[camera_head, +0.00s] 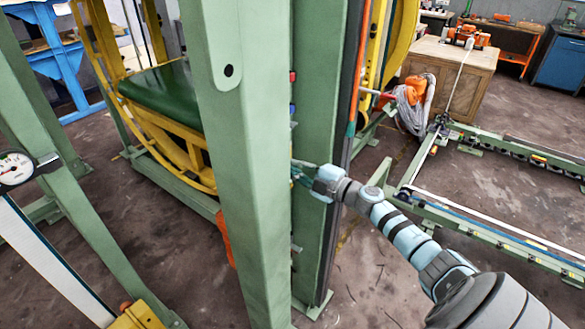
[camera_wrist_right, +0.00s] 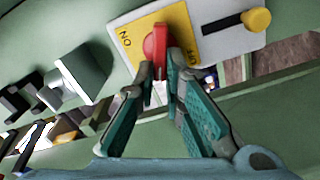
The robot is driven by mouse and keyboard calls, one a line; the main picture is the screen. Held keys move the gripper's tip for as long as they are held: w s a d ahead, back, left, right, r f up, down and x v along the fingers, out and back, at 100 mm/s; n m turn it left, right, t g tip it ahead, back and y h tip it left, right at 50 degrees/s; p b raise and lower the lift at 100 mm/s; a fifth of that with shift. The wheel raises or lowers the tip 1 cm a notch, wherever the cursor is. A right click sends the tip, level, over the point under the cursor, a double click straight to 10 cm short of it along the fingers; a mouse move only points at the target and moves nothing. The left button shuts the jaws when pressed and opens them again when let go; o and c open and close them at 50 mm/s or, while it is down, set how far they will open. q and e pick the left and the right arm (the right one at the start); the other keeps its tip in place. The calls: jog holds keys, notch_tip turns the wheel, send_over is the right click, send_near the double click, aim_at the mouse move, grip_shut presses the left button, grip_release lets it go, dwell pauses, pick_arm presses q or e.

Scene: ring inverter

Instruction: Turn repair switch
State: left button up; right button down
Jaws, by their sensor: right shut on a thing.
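The handle points down between my right fingers. My right gripper (camera_wrist_right: 162,78) is shut on the red handle. In the head view my right arm reaches in from the lower right, and the right gripper (camera_head: 305,172) is at the green posts, its fingertips partly hidden behind the near post. The switch is hidden there. My left gripper is not in view.
A yellow knob (camera_wrist_right: 256,20) on a black slot sits beside the yellow plate. A grey box (camera_wrist_right: 80,70) sticks out to the left. Tall green posts (camera_head: 240,160) stand close to my right gripper. A pressure gauge (camera_head: 15,169) is at the far left.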

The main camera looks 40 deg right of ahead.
jog(key=shift+s+a+f+n+b, duration=0.1)
jog(key=shift+f+n+b, duration=0.15)
jog(key=shift+n, duration=0.45)
jog(key=shift+w+d+f+n+b, duration=0.1)
jog(key=shift+n+b, duration=0.25)
jog(key=shift+n, duration=0.35)
jog(key=shift+s+a+f+n+b, duration=0.1)
jog(key=shift+f+n+b, duration=0.15)
jog(key=shift+n, duration=0.45)
jog(key=c, duration=1.7)
grip_release()
jog(key=shift+s+r, duration=0.15)
jog(key=shift+v, duration=6)
